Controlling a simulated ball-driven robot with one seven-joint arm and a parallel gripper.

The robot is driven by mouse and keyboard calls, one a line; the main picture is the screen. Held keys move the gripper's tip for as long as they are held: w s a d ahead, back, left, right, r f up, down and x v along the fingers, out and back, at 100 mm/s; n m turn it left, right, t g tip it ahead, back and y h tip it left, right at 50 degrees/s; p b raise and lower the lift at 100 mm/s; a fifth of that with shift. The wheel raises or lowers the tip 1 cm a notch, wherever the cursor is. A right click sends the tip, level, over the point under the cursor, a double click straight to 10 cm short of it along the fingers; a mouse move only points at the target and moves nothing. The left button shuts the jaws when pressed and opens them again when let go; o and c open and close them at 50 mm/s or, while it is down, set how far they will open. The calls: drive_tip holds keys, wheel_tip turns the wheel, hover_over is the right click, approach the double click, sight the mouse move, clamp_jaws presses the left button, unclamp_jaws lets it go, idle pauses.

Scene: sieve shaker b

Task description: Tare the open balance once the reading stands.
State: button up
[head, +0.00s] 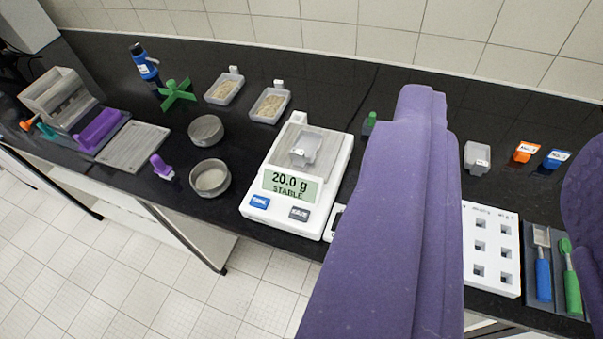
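The open balance (246,213) is white and stands on the black bench in the middle of the head view. Its display (291,187) reads 20.0 g with STABLE below. On its front are a blue button (259,202) at the left and a dark grey button (299,213) at the right; their small labels are hard to read. A small clear container (304,148) with a white tag is on the pan. My gripper is not in view; a purple link of my arm crosses the picture just right of the balance.
Two sieves (210,179) and two trays of grainy material (270,104) stand left of the balance. A white rack (492,248) and brushes (571,277) are at the right. The bench's front edge is close below the balance. A bare black strip lies behind it.

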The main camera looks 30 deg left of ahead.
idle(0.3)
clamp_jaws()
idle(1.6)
